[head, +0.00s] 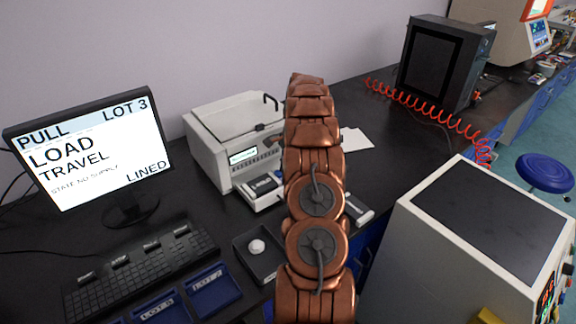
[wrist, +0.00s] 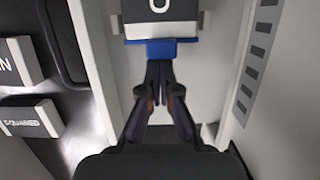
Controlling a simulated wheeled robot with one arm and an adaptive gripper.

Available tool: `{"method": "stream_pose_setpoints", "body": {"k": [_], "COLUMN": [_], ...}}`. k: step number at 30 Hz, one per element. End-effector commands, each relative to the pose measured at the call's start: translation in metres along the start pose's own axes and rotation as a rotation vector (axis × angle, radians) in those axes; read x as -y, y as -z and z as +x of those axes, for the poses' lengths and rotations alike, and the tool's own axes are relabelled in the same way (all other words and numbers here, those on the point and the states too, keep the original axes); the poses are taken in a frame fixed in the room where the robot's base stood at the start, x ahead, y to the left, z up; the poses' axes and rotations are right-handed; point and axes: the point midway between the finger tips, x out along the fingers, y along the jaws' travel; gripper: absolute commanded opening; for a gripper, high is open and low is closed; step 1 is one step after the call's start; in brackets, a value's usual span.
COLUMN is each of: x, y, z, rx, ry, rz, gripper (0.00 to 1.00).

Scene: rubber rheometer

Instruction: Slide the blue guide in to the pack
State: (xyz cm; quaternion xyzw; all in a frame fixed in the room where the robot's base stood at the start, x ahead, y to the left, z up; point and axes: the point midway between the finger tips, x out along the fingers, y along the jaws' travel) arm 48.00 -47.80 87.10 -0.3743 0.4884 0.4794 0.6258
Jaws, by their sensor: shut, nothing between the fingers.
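In the wrist view, the blue guide (wrist: 163,51) is a short blue bar lying across a pale channel, at the near edge of a grey and black block marked with a rounded character (wrist: 160,14). This block appears to be the pack, and its far end is cut off by the frame. The guide looks against or very close to it. My gripper (wrist: 160,72) is shut and empty, with its fingertips at the near side of the guide. I cannot tell whether they touch it. In the head view my copper arm hides the gripper and the guide.
Pale walls (wrist: 98,70) flank the channel closely. Blocks marked "SQUARED" (wrist: 32,118) and a cut-off word lie left. In the head view a white instrument (head: 215,150), monitor (head: 92,150), keyboard (head: 140,265), blue lot trays (head: 213,290) and a dark tray with a white puck (head: 257,247) crowd the bench.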

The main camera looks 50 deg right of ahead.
Motion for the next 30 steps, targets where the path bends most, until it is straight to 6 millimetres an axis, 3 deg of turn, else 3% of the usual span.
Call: {"method": "stream_pose_setpoints", "body": {"k": [14, 26, 30], "x": [0.001, 0.006, 0.007], "y": [0.002, 0.031, 0.035], "z": [-0.001, -0.007, -0.02], "rx": [0.001, 0.002, -0.001], "ry": [-0.001, -0.003, 0.0], "rz": [-0.002, -0.008, -0.009], "gripper": [0.0, 0.0, 0.0]}}
